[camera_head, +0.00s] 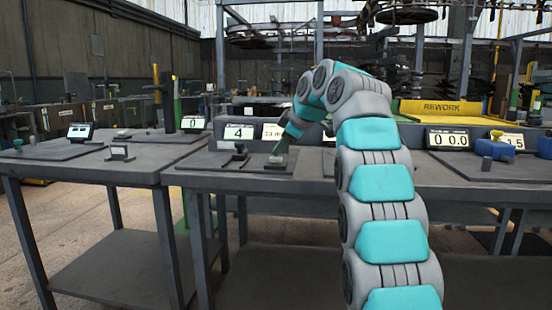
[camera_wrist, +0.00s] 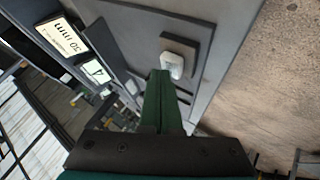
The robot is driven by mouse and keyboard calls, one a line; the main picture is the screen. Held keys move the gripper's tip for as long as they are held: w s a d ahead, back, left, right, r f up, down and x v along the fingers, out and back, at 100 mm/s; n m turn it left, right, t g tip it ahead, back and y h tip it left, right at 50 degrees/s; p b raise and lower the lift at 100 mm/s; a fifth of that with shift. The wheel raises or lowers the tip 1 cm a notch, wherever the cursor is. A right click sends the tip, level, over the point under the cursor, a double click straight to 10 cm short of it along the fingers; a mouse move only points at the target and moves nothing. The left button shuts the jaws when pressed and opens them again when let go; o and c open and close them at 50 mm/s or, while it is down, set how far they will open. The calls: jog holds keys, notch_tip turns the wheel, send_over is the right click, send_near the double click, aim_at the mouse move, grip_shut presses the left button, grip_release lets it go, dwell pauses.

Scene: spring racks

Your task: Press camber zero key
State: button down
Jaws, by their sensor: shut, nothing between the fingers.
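My gripper (camera_wrist: 160,74) has its two green fingers shut together with nothing between them, pointing down. In the wrist view the fingertips are just beside a pale, rounded block (camera_wrist: 178,56) on a dark flat plate (camera_wrist: 203,28). No label for the camber zero key is legible, so I cannot tell for sure that this block is it. In the head view my gripper (camera_head: 281,147) reaches down over the middle table, just above a small grey block (camera_head: 275,162) on the dark plate (camera_head: 215,165). I cannot tell whether the tips touch it.
A dark knob (camera_head: 240,151) stands left of the gripper on the same plate. Behind it are a display showing 4 (camera_head: 238,133) and a partly hidden display (camera_head: 271,132). To the right are a 0 0.0 display (camera_head: 449,139) and a yellow REWORK tray (camera_head: 440,108).

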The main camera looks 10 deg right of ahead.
aim_at(279, 158)
jog(key=shift+f, duration=0.2)
jog(key=shift+r, duration=0.1)
dwell(0.4)
jog(key=shift+r+p, duration=0.7)
jog(key=shift+r, duration=0.1)
jog(key=shift+r, duration=0.1)
notch_tip(279, 158, up, 5)
jog(key=p, duration=0.4)
jog(key=shift+r+p, duration=0.1)
jog(key=shift+p, duration=0.3)
